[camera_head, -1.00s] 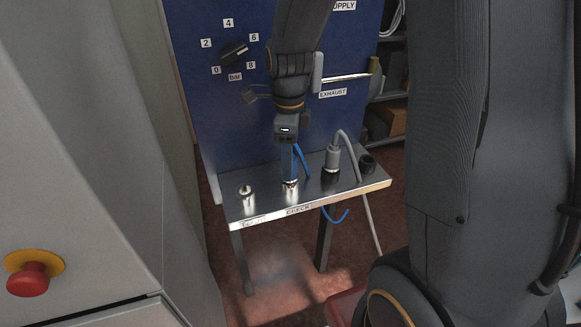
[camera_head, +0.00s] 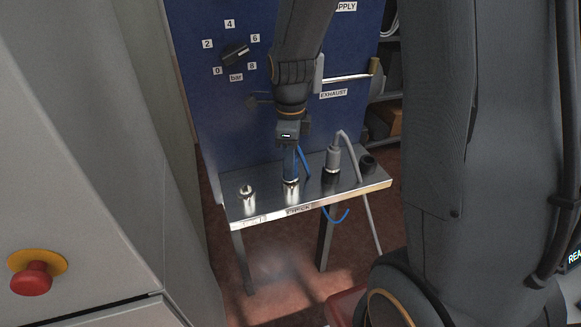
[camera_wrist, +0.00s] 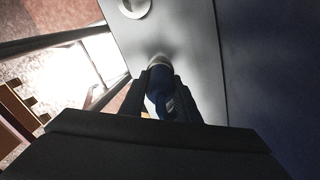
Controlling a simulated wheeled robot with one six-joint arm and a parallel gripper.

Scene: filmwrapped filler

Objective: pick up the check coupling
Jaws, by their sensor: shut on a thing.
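The check coupling (camera_head: 290,168) is a blue body with a metal lower end, upright on the small steel shelf (camera_head: 255,213) at the label that seems to read CHECK. A blue hose runs from it. My gripper (camera_head: 289,148) is above it, pointing down, its fingers around the blue part. In the wrist view the blue coupling (camera_wrist: 158,90) is between the two dark fingers (camera_wrist: 160,98), which are shut on it. Its metal end still meets the shelf, and I cannot tell whether it is seated on a fitting there.
A bare metal fitting (camera_head: 246,196) stands on the shelf to the left. A grey connector with a cable (camera_head: 333,158) and a dark round socket (camera_head: 367,163) are to the right. The blue panel (camera_head: 215,120) with a pressure knob (camera_head: 236,54) rises behind.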

